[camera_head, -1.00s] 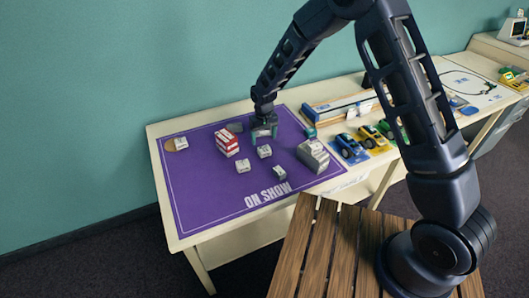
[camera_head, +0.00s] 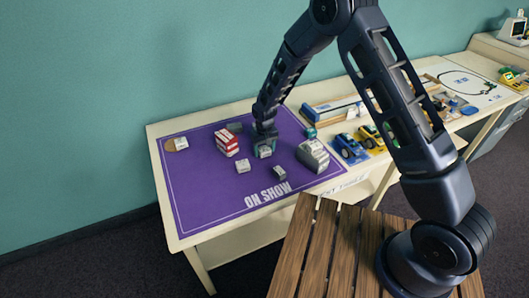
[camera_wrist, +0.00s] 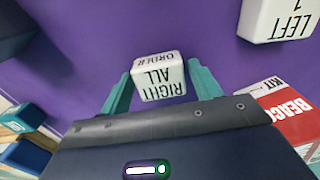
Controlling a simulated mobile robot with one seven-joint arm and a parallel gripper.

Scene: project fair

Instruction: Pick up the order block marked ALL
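The order block (camera_wrist: 158,76) is small and pale. In the wrist view it reads "RIGHT ALL" on the facing side and "ORDER" on top. It stands on the purple mat and also shows in the head view (camera_head: 265,152). My gripper (camera_wrist: 160,84) is lowered around it, with one teal finger on each side; it also shows in the head view (camera_head: 264,149). Narrow gaps seem to show between the fingers and the block, so the gripper looks open. Contact is hard to judge.
A block marked "LEFT 1" (camera_wrist: 278,20) and a red-and-white kit box (camera_wrist: 296,112) are nearby. A grey block (camera_head: 279,173) and larger grey box (camera_head: 312,156) stand to the right. The mat's front left (camera_head: 205,205) is clear.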

